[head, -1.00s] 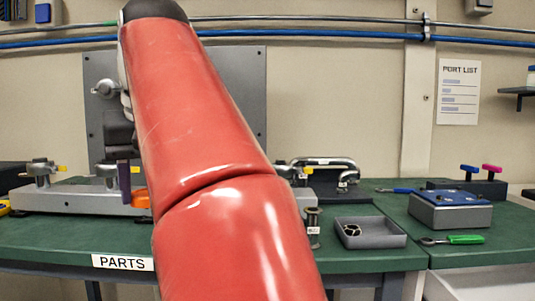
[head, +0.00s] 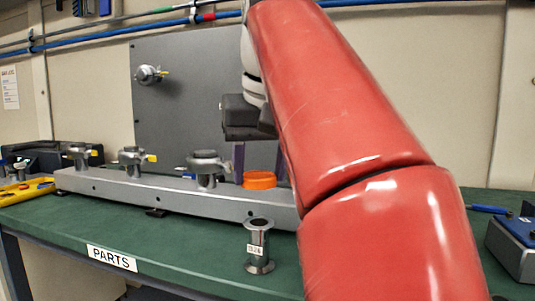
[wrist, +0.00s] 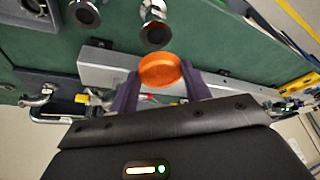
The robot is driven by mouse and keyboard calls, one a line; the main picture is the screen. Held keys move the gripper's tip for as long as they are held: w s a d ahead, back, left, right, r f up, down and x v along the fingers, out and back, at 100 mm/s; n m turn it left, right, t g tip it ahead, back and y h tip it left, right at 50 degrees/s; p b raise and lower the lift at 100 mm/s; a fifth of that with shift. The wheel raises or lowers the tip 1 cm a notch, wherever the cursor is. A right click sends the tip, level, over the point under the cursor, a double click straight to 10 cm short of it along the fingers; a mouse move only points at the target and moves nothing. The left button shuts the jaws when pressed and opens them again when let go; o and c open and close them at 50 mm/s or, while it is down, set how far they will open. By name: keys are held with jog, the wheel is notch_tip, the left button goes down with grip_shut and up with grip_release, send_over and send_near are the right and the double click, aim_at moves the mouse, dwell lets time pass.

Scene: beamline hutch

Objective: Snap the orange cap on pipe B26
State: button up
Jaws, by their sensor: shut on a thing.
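My gripper (head: 259,165) is shut on the orange cap (head: 259,180), with a purple finger on each side of it. In the wrist view, the cap (wrist: 160,71) sits between the fingertips of my gripper (wrist: 160,85). In the head view, the cap appears above or behind a short metal pipe (head: 258,245) standing on the green bench, and apart from it. The pipe is flanged, and its white label seems to end in 26, but the first part is too blurred to read. In the wrist view, two round metal pipe ends (wrist: 155,32) show above the cap; which is B26 I cannot tell.
A long grey rail (head: 180,197) with several clamped fittings runs behind the pipe. A yellow tray (head: 25,190) is at the left, and a blue-topped box (head: 515,240) at the right edge. My red arm hides the bench's right middle. Bench is clear around the PARTS label (head: 112,258).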

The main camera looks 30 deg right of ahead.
aim_at(262, 188)
notch_tip(262, 188, down, 4)
jog(key=shift+r+b, duration=0.1)
jog(key=shift+b, duration=0.5)
jog(key=shift+f+b, duration=0.6)
jog(key=shift+s+f+b, duration=0.1)
jog(key=shift+f+b, duration=0.2)
jog(key=shift+f, duration=0.3)
dwell(0.7)
jog(key=o, duration=1)
jog(key=shift+r, duration=0.15)
jog(key=p+v, duration=0.3)
jog(key=v, duration=0.4)
jog(key=shift+r, duration=0.3)
jog(key=shift+s+a, duration=0.15)
jog(key=shift+a, duration=0.05)
